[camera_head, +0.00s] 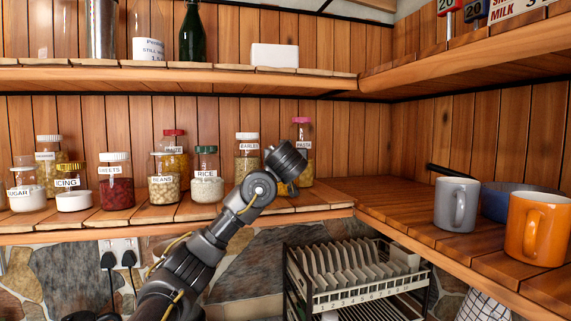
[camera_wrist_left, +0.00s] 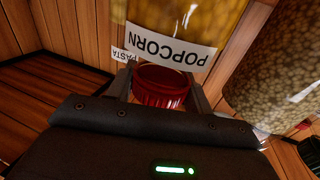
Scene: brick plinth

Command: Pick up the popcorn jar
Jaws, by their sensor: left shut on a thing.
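The popcorn jar (camera_wrist_left: 195,25) fills the top middle of the left wrist view, with yellow kernels, a white POPCORN label that reads upside down and a dark red lid (camera_wrist_left: 160,86). My left gripper (camera_wrist_left: 162,95) has a finger on each side of the lid and is shut on it. In the head view my left gripper (camera_head: 288,165) is at the right part of the lower shelf. It hides most of the jar there; only a little yellow (camera_head: 283,189) shows below it. I cannot tell whether the jar touches the shelf. My right gripper is not in view.
A barley jar (camera_head: 247,146) stands close left and a pink-lidded pasta jar (camera_head: 302,132) close behind right. Several other jars line the lower shelf (camera_head: 330,199). A grey mug (camera_head: 457,205) and an orange mug (camera_head: 538,230) stand right. A dish rack (camera_head: 350,275) is below.

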